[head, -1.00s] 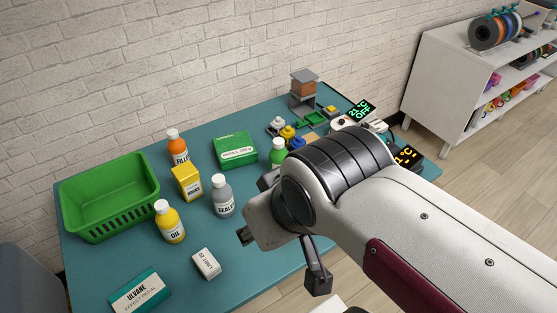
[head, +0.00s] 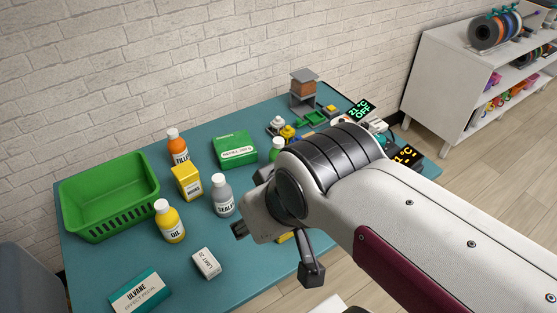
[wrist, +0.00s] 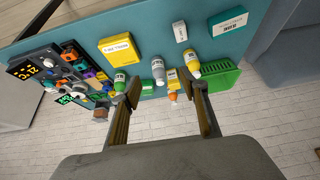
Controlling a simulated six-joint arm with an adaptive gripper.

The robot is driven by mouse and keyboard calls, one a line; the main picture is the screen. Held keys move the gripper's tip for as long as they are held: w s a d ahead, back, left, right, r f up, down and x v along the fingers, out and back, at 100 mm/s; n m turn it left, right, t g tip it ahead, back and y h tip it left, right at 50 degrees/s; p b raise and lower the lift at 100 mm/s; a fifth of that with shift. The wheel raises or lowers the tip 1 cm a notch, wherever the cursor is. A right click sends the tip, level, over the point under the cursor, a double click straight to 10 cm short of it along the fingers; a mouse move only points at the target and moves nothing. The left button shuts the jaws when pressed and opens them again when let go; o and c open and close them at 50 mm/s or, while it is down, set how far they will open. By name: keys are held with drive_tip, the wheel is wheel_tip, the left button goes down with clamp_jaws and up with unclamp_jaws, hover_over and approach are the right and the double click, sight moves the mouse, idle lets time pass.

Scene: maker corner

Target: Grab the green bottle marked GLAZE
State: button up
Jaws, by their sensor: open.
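The green bottle (head: 277,150) has a white cap and stands on the teal table, partly hidden behind my arm in the head view. It also shows in the wrist view (wrist: 120,77), beside the tip of the left-hand finger and outside the gap; its label is too small to read. My gripper (wrist: 163,88) is open and empty, above the table and apart from the bottle. In the head view its fingers (head: 274,254) show below the wrist, nearer the front edge than the bottle.
A grey SEALER bottle (head: 223,196) stands left of my gripper. A yellow OIL bottle (head: 170,222), orange FILLER bottle (head: 178,147) and yellow box (head: 187,183) stand farther left. A green basket (head: 110,205) fills the left end. A larger yellow box (wrist: 115,46) lies near the front edge.

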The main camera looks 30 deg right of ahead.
drive_tip(key=w+d+f+m+t, duration=0.1)
drive_tip(key=w+d+f+t, duration=0.15)
drive_tip(key=w, duration=1.05)
drive_tip(key=m+t+h, duration=0.3)
drive_tip(key=m+h, duration=0.1)
approach(278, 147)
drive_tip(key=w+a+r, duration=0.4)
drive_tip(key=a, duration=0.4)
drive_tip(key=d+f+h, duration=0.1)
drive_tip(key=d+f, duration=0.1)
drive_tip(key=d+f+m+h, duration=0.1)
drive_tip(key=d+f, duration=0.2)
drive_tip(key=d+f+t+h, duration=0.1)
drive_tip(key=d+f+h, duration=0.1)
drive_tip(key=d, duration=0.1)
drive_tip(key=shift+s+d+f+m, duration=0.1)
drive_tip(key=shift+s+f+m, duration=0.05)
drive_tip(key=shift+s+m, duration=0.2)
drive_tip(key=shift+x, duration=1.25)
drive_tip(key=shift+w+d+f, duration=0.1)
drive_tip(key=shift+w, duration=0.05)
drive_tip(key=shift+x, duration=2.4)
